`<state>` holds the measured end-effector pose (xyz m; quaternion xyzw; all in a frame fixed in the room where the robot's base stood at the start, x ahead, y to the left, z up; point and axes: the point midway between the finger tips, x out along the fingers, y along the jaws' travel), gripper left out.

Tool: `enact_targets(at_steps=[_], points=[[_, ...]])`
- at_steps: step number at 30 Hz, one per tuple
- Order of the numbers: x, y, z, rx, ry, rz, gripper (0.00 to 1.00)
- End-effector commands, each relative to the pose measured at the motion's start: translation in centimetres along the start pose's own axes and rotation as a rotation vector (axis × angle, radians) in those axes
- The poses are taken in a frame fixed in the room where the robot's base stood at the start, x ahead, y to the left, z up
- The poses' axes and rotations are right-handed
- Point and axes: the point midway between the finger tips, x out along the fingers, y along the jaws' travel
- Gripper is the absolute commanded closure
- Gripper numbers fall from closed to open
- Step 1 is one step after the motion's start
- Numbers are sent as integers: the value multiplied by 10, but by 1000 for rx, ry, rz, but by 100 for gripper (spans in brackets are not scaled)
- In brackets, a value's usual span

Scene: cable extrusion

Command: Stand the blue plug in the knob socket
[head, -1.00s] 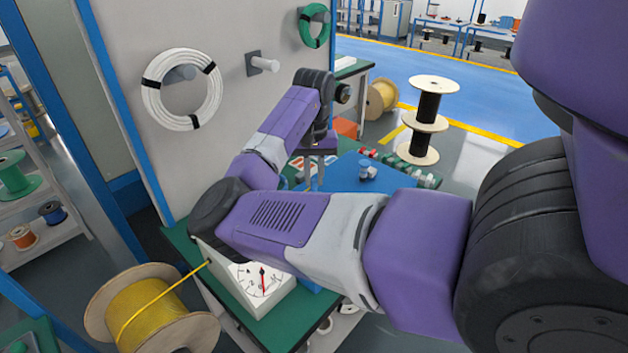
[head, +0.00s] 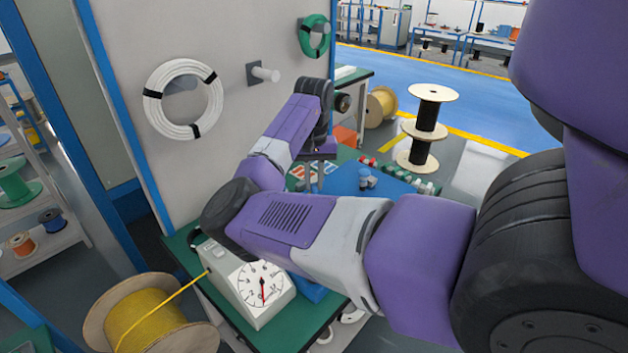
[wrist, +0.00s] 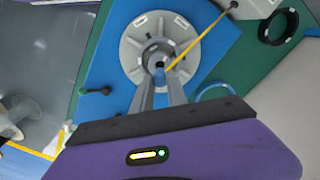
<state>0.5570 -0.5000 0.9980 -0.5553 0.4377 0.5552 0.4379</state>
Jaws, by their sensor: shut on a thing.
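In the wrist view my gripper (wrist: 160,82) points down over a round grey flanged fitting (wrist: 132,48) on a blue plate (wrist: 108,62).
A yellow cord (wrist: 200,37) runs from the fitting toward the upper right. A white dial gauge box (head: 258,290) stands on the green bench (head: 300,335). A yellow cable reel (head: 150,315) is at lower left. A panel with a white coil (head: 155,100) rises behind my arm.

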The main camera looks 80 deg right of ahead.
Motion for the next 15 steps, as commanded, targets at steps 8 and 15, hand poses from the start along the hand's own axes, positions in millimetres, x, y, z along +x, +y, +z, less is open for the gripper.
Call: enact_targets(at_steps=[8, 15], points=[[10, 0, 0, 0, -1, 1, 100], [19, 0, 0, -1, -1, 1, 100]])
